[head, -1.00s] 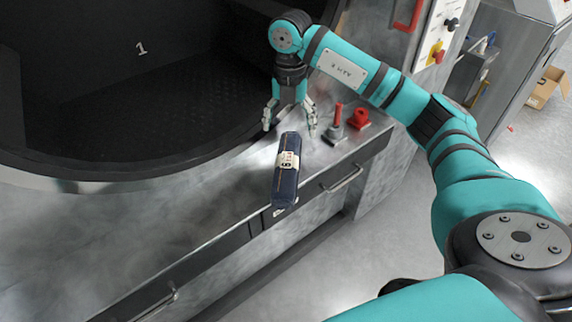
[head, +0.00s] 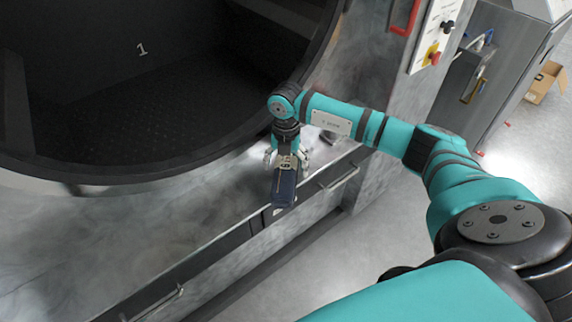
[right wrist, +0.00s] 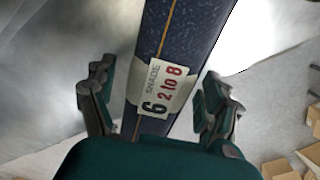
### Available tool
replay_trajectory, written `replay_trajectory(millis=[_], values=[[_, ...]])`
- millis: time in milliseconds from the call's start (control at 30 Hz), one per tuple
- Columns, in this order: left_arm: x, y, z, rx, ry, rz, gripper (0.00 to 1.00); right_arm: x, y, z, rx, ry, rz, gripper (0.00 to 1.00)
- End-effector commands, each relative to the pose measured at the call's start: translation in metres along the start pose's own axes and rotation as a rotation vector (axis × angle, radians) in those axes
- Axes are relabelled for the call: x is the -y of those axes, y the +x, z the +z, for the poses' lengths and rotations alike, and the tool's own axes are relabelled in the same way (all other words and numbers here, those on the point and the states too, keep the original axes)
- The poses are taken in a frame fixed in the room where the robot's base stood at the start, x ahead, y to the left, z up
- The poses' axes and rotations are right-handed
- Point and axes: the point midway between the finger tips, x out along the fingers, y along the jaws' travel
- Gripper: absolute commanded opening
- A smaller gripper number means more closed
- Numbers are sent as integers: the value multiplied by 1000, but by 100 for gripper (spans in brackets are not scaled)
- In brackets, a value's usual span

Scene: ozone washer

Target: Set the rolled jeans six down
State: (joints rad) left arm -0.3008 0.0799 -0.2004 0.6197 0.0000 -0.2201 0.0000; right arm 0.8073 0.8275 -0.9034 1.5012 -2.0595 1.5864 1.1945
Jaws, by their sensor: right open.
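The rolled jeans six (head: 284,190) is a dark blue roll with a pale label. It lies on the metal ledge in front of the round opening, its near end at the ledge's front edge. In the right wrist view the roll (right wrist: 183,30) runs between my fingers, and its label reads "6" and "2 to 8". My right gripper (head: 288,160) is open over the label end, one finger on each side of the roll. In the right wrist view my gripper (right wrist: 157,80) shows gaps on both sides of the roll. My left gripper is not in view.
The large dark round opening (head: 120,100) marked "1" is at left. The metal ledge (head: 130,235) is clear left of the jeans. A drawer handle (head: 340,178) sits below the ledge. A panel with knobs (head: 440,35) and a cardboard box (head: 545,82) are at right.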

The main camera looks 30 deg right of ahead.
Motion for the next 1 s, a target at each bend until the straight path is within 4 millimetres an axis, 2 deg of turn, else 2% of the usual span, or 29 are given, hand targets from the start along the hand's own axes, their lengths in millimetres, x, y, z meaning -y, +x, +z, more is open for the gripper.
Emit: replay_trajectory(millis=[167,200,800,1000], values=[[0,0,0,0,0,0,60,0,1,0,1,0,0,85],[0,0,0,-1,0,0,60,0,0,0,1,0,0,82],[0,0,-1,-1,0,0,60,0,-1,1,2,0,2,4],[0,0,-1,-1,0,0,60,0,-1,1,2,0,2,2]])
